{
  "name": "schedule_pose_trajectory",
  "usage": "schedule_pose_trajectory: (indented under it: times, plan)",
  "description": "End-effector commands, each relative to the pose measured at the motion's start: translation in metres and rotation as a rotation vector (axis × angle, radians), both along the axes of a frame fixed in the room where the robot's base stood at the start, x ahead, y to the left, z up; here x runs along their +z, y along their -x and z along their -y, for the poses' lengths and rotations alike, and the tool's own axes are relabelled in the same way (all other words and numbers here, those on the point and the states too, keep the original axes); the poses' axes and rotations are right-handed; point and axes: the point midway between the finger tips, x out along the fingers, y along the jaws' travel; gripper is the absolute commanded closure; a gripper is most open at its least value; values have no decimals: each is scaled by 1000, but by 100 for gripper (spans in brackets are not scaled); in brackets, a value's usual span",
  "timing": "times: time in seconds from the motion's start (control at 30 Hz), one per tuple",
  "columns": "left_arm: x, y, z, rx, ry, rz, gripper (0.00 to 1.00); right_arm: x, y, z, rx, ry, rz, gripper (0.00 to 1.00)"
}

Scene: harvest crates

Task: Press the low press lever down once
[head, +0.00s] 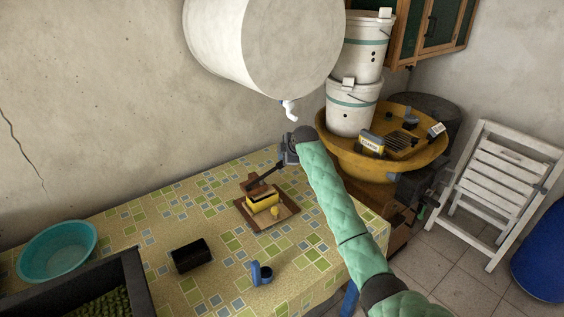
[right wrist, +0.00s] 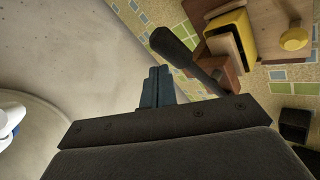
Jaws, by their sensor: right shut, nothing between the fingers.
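The low press (head: 264,203) stands on the tiled table, with a wooden base, a yellow block and a round yellow knob. Its dark lever (head: 266,175) slopes up to the right, towards my right gripper (head: 286,156). In the right wrist view the lever (right wrist: 183,52) has a thick dark grip and runs down to the wooden press (right wrist: 258,28). My right gripper (right wrist: 155,84) is shut and empty, beside the lever grip, with a small gap showing in that view. Its fingers are hard to make out in the head view. My left gripper is out of view.
A large pale tank (head: 255,45) with a white tap hangs above. A black box (head: 191,255), a blue item (head: 261,273) and a teal basin (head: 57,250) are on the table. White buckets (head: 352,110) stand in a yellow tub (head: 425,160) at right.

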Motion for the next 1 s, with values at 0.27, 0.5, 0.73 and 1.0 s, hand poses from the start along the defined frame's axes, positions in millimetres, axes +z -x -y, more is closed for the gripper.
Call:
schedule_pose_trajectory:
  times: [0.27, 0.5, 0.73, 1.0]
  plan:
    - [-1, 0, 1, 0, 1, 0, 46, -2, 0, 0, 0, 0, 0, 100]
    - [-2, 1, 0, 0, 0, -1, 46, -4, -1, 1, 0, 0, 0, 100]
    - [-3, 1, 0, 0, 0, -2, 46, -6, -1, 1, 0, 0, 0, 100]
    - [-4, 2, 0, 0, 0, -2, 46, -9, -1, 2, 0, 0, 0, 100]
